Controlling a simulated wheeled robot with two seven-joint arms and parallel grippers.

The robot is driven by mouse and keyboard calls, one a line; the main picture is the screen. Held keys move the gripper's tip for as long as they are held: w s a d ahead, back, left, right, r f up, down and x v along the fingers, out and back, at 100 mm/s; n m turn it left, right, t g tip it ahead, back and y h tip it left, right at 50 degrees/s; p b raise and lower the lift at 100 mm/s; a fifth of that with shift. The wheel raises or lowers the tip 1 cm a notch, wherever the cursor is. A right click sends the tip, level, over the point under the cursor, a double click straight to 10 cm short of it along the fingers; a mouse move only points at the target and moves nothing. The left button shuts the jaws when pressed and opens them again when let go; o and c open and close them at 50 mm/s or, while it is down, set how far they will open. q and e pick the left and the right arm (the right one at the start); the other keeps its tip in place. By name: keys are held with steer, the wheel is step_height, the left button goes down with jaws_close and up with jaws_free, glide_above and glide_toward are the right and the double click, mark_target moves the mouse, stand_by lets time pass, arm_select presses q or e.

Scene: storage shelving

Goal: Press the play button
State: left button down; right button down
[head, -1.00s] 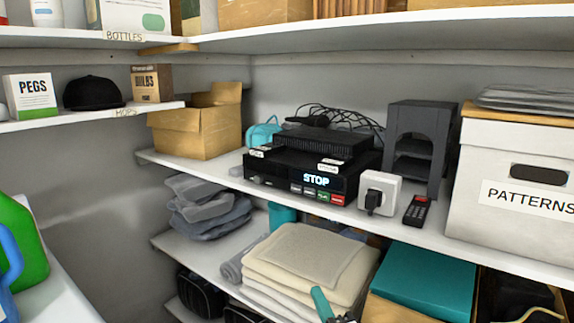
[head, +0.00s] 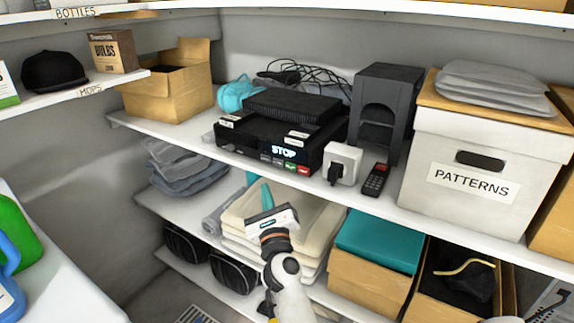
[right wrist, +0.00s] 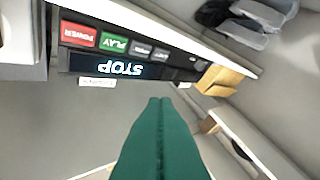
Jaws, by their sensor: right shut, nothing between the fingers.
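The black media player (head: 240,138) sits on the middle shelf, its display (head: 284,153) reading STOP. A row of small buttons runs along its front, with the green play button (head: 290,165) beside the red power button (head: 304,169). In the right wrist view the player is upside down, with the PLAY button (right wrist: 113,43) between the red POWER button (right wrist: 78,34) and a grey button. My right gripper (head: 265,190) is shut and empty, in front of and below the player, apart from it. Its green fingers (right wrist: 160,101) point toward the player's front. My left gripper is not in view.
A dark grey stand (head: 385,95) and the white PATTERNS box (head: 475,150) are farther right. Folded cream cloths (head: 240,220) lie on the shelf below, behind my right arm.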

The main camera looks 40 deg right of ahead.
mark_target(287, 164)
steer(key=shift+d, duration=0.1)
steer(key=shift+w+d+p, duration=0.1)
steer(key=shift+w+d, duration=0.45)
steer(key=shift+d, duration=0.8)
steer(key=shift+w+d+p, duration=0.1)
steer(key=shift+w+d, duration=0.45)
steer(key=shift+d, duration=0.75)
steer(key=shift+w+d+p, duration=0.1)
steer(key=shift+w+d, duration=0.45)
steer(key=shift+d, duration=0.8)
steer(key=shift+w+d, duration=0.15)
steer(key=shift+d, duration=0.2)
steer(key=shift+w+d, duration=0.15)
steer(key=shift+d, duration=0.2)
steer(key=shift+s+a, duration=0.35)
steer(key=shift+a, duration=0.35)
